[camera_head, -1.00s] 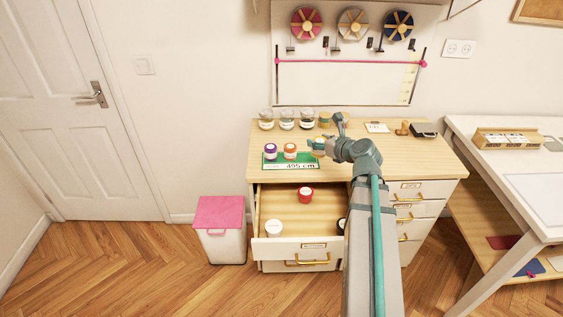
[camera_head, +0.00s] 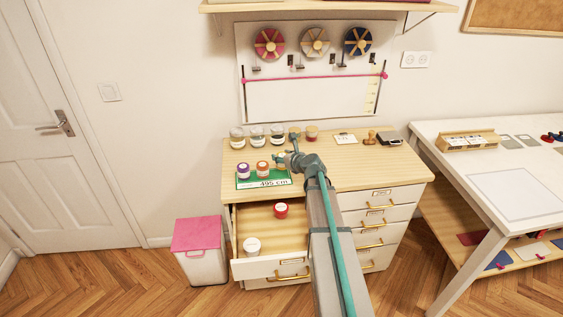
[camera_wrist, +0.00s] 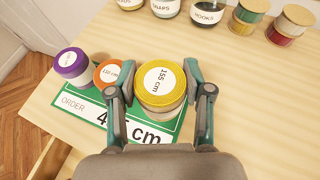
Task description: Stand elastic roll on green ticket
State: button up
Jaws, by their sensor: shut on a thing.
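The green ticket (camera_wrist: 88,117), with white panels reading "ORDER" and partly hidden length digits, lies on the wooden top; the head view (camera_head: 241,183) reads "495 cm". My gripper (camera_wrist: 161,92) is shut on a yellow-topped elastic roll (camera_wrist: 160,82) labelled "155 cm", with one finger on each side. The roll is upright over the right part of the ticket; I cannot tell whether its base touches it. A purple roll (camera_wrist: 71,63) and an orange roll (camera_wrist: 107,73) stand to its left at the ticket's back edge. In the head view my gripper (camera_head: 282,157) is above the ticket's right end.
Several jars (camera_head: 257,136) stand along the back of the top, with stacked rolls (camera_wrist: 249,14) at their right. The open drawer (camera_head: 262,236) below holds a red roll (camera_head: 281,210) and a white one (camera_head: 252,245). A stamp (camera_head: 372,136) stands at right.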

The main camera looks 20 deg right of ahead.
jog(key=shift+w+f, duration=0.35)
jog(key=shift+f, duration=0.05)
jog(key=shift+w+f+p, duration=0.15)
jog(key=shift+f+p, duration=0.45)
jog(key=shift+f, duration=1.2)
jog(key=shift+f, duration=0.15)
jog(key=o, duration=0.8)
jog(key=shift+o, duration=0.2)
jog(key=shift+r, duration=0.25)
jog(key=b+v, duration=0.2)
jog(key=v, duration=1)
jog(key=shift+b, duration=0.35)
